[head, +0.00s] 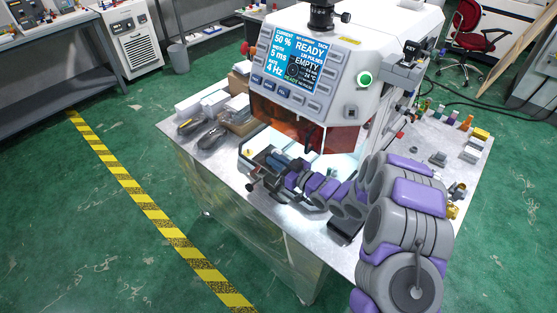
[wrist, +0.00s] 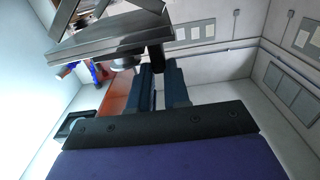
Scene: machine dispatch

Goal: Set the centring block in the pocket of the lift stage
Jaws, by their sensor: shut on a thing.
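My gripper (head: 276,161) reaches in under the front of the white machine, at the dark metal frame in its lower opening. In the wrist view, the two dark blue fingers of my gripper (wrist: 163,70) point away from the camera, close together. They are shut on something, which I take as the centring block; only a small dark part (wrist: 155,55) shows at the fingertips. A grey metal plate (wrist: 105,42), perhaps part of the lift stage, slants across close by at the upper left. I cannot make out the pocket, or tell whether the block touches the plate.
The white machine (head: 385,70) has a lit display reading READY and EMPTY, with an amber guard (head: 290,125) below it. Several small coloured parts (head: 450,115) stand to the right. The table's front left (head: 200,165) is bare.

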